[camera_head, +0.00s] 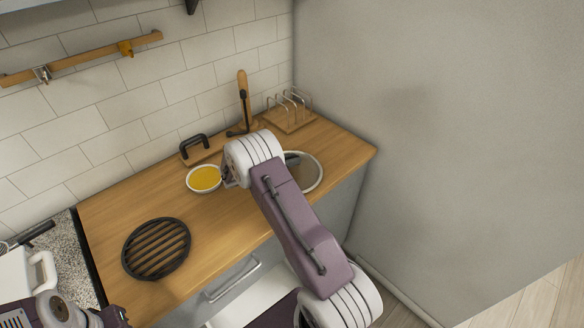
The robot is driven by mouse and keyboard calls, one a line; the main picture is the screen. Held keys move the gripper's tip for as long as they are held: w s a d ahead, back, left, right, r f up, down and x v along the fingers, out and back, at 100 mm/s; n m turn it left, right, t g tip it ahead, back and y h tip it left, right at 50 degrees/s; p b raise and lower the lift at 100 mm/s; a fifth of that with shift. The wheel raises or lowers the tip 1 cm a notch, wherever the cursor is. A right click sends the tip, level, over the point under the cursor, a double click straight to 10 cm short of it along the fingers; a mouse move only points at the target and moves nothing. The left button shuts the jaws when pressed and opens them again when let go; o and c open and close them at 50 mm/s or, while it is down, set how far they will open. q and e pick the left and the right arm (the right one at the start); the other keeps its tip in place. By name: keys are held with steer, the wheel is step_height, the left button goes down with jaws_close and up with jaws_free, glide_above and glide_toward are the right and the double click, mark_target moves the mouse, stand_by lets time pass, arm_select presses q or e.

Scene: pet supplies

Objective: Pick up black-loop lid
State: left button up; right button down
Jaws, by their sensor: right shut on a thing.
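My right gripper (232,176) is over the counter, mostly hidden behind its own white wrist. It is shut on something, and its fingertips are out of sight. The black-loop lid (312,179) appears to be the round piece with a pale rim right of the wrist; my arm covers its left part. A small dark piece (292,158) shows at its upper left. The contact between gripper and lid is hidden, and I cannot tell whether the lid is raised. Part of my left arm shows at the lower left; its fingers cannot be made out.
A bowl of yellow contents (205,179) stands just left of my right gripper. A black slatted round grate (156,249) lies at front left. A black handle (195,146) and a wooden rack (290,118) stand along the back. A grey wall (450,130) closes the right side.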

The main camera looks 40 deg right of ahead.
steer(key=shift+r, duration=0.1)
steer(key=r, duration=0.4)
steer(key=shift+s+d+r+b, duration=0.15)
steer(key=shift+s+r+b, duration=0.05)
steer(key=shift+s+b, duration=0.1)
steer(key=s+d+r, duration=0.1)
steer(key=s+r, duration=0.2)
steer(key=s, duration=0.2)
steer(key=s+d+r+b, duration=0.1)
steer(key=s+r, duration=0.2)
steer(key=s, duration=0.2)
steer(key=shift+s+d+r, duration=0.25)
steer(key=shift+s+d, duration=0.05)
steer(key=shift+s, duration=0.1)
